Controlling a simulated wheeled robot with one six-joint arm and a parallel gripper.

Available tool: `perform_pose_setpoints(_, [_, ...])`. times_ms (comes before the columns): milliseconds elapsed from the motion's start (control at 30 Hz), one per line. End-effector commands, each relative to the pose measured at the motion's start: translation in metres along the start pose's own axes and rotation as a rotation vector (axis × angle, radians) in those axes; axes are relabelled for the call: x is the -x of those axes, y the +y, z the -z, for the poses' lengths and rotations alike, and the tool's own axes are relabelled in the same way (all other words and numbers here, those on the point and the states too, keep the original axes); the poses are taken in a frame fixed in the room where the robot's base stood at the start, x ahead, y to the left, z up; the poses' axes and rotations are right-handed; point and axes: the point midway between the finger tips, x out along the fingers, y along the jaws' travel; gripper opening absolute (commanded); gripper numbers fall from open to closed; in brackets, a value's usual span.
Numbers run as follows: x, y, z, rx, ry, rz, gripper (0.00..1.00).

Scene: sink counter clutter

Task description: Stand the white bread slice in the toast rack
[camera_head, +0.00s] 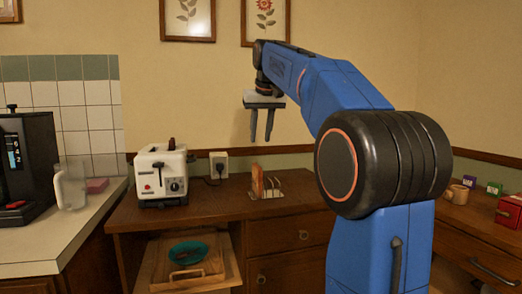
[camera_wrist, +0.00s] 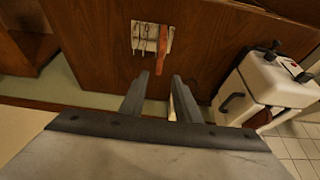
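The toast rack (camera_head: 271,191) stands on the wooden counter, right of the toaster. It also shows in the wrist view (camera_wrist: 141,40). An orange-brown slice (camera_head: 257,181) stands upright at its left side in the head view, and shows in the wrist view (camera_wrist: 163,46). My gripper (camera_head: 261,138) is above the rack, high over the counter. Its two fingers are apart with nothing held between them (camera_wrist: 157,82). I cannot make out a white bread slice in either view. A reddish-brown piece (camera_head: 172,144) shows at the top of the white toaster (camera_head: 158,178); I cannot tell what it is.
A wall outlet (camera_head: 219,166) with a black plug is behind the counter. An open drawer (camera_head: 217,263) below holds a teal bowl (camera_head: 188,250). A coffee machine (camera_head: 27,165) and a clear jug (camera_head: 70,190) stand on the left counter. The counter right of the rack looks clear.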

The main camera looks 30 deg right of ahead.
Motion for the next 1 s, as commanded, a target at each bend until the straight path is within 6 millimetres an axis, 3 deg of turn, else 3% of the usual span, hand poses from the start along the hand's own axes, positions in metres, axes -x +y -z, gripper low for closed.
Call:
perform_pose_setpoints(300, [0.003,-0.001,-0.002,0.001,-0.001,0.000,0.29])
perform_pose_setpoints(467, [0.000,-0.010,-0.023,0.015,0.000,0.006,0.29])
perform_pose_setpoints(667, [-0.013,-0.033,-0.087,0.054,0.003,0.022,0.29])
perform_pose_setpoints(1000, [-0.062,-0.064,-0.234,0.134,0.010,0.056,0.29])
